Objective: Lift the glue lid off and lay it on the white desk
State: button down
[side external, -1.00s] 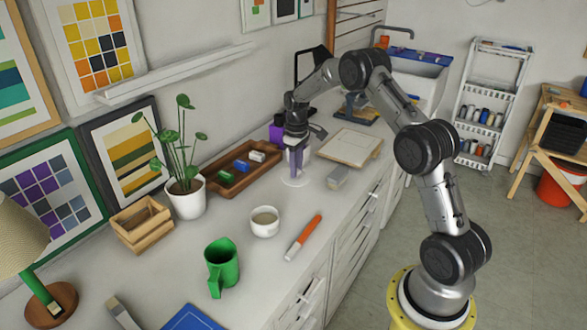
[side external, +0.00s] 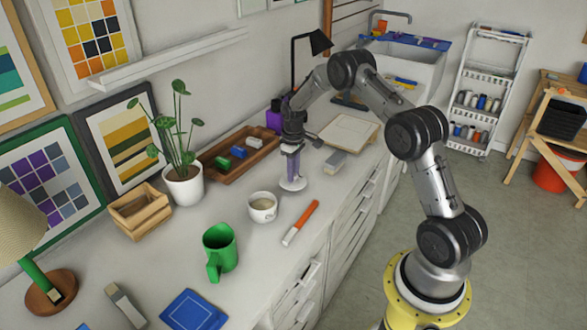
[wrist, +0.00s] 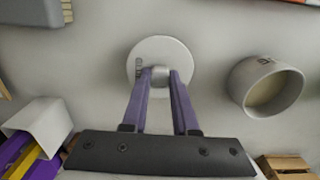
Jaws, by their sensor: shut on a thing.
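The glue lid (side external: 293,185) is a white round disc with a knob. In the wrist view the lid (wrist: 150,48) shows below the purple fingers of my gripper (wrist: 161,78), which are closed on its knob. In the side view my gripper (side external: 292,174) points down and the lid is level, at or just above the white desk (side external: 255,262); I cannot tell if they touch. The white glue pot (side external: 263,213) stands apart, uncovered, with beige contents. It also shows at the right of the wrist view (wrist: 247,88).
A wooden tray (side external: 262,158) with small blocks lies behind. A green mug (side external: 219,252) stands nearer the camera.

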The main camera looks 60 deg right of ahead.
jog(key=shift+f, duration=0.6)
dwell(0.3)
jog(key=c, duration=1)
grip_release()
jog(key=o, duration=0.6)
jog(key=shift+c, duration=0.2)
jog(key=c, duration=0.3)
jog(key=shift+r, duration=0.1)
jog(key=shift+r, duration=2.45)
